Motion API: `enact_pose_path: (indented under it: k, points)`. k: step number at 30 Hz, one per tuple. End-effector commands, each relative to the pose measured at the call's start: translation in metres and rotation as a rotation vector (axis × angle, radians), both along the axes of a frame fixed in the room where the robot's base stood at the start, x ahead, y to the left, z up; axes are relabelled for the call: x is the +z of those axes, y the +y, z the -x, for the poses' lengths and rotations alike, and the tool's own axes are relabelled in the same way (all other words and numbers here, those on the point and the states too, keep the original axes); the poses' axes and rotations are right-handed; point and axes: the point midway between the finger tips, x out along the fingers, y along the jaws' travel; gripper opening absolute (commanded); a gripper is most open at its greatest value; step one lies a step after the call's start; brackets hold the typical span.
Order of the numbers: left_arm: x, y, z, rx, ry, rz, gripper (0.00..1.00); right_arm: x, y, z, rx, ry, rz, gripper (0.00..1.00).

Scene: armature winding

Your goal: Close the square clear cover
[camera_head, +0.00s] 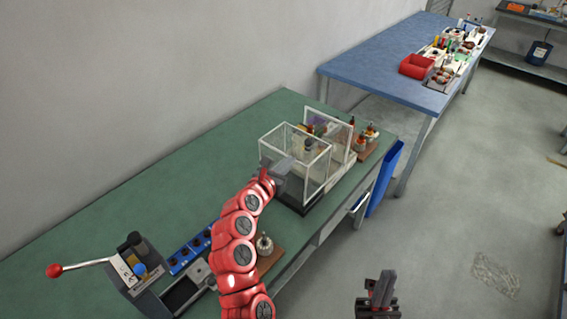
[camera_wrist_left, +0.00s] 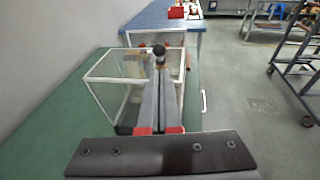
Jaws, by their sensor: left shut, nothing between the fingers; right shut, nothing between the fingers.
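The square clear cover (camera_head: 318,174) is a see-through box with pale edges. It stands over a dark base near the far end of the green bench. An upright clear panel (camera_head: 346,124) stands just behind it. My left gripper (camera_head: 284,171) is shut and empty at the cover's near side; I cannot tell whether it touches. In the left wrist view the cover (camera_wrist_left: 97,101) lies to the left of and around the shut fingers (camera_wrist_left: 162,88), with a dark round knob (camera_wrist_left: 159,50) beyond their tips. My right gripper (camera_head: 383,280) is shut and empty above the floor.
The green bench (camera_head: 130,200) is clear to the left of the cover. A red-knobbed lever device (camera_head: 130,268) and a wound part (camera_head: 264,244) stand near my left arm. Parts on a wooden block (camera_head: 369,148) stand beyond the cover.

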Motion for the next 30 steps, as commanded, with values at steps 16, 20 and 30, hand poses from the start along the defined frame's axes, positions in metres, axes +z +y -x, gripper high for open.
enact_pose_path:
  k: [16, 20, 30]
  points:
    - [-0.012, -0.03, -0.069, 0.003, -0.002, -0.003, 0.0, 0.029, 0.0, 0.0, 0.0, 0.0, 0.0, 0.0]
    - [-0.016, -0.036, -0.078, -0.001, 0.0, -0.003, 0.0, 0.03, 0.0, 0.0, 0.0, 0.0, 0.0, 0.0]
    - [-0.018, -0.037, -0.085, 0.004, -0.002, -0.001, 0.0, 0.031, 0.0, 0.0, 0.0, 0.0, 0.0, 0.0]
